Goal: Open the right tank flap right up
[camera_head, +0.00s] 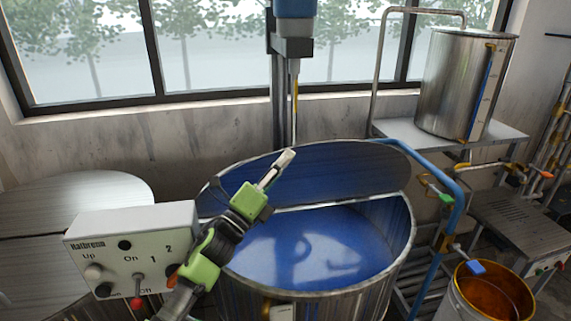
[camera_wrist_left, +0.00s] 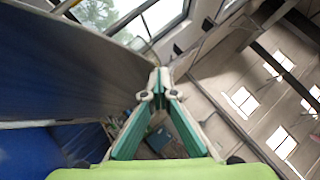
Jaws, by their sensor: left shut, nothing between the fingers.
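The right tank (camera_head: 400,240) is a round steel vessel with blue paint (camera_head: 310,250) in it. Its front half is uncovered. The half-round flap (camera_head: 340,170) stands raised behind the opening along the tank's middle line, its front face dark blue. Whether it is fully upright I cannot tell. My left gripper (camera_head: 287,157) is shut and empty, in front of the flap with its tips near the upper edge; contact is unclear. In the left wrist view the shut fingertips (camera_wrist_left: 156,90) are beside the flap's broad face (camera_wrist_left: 70,75). My right gripper is not in view.
A control box (camera_head: 135,250) with knobs and a switch stands at the front left. The left tank (camera_head: 80,190) is covered. A mixer column (camera_head: 292,45) rises behind the right tank. Blue pipe (camera_head: 455,205), an orange-lined bucket (camera_head: 490,290) and a steel vessel (camera_head: 455,80) are at right.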

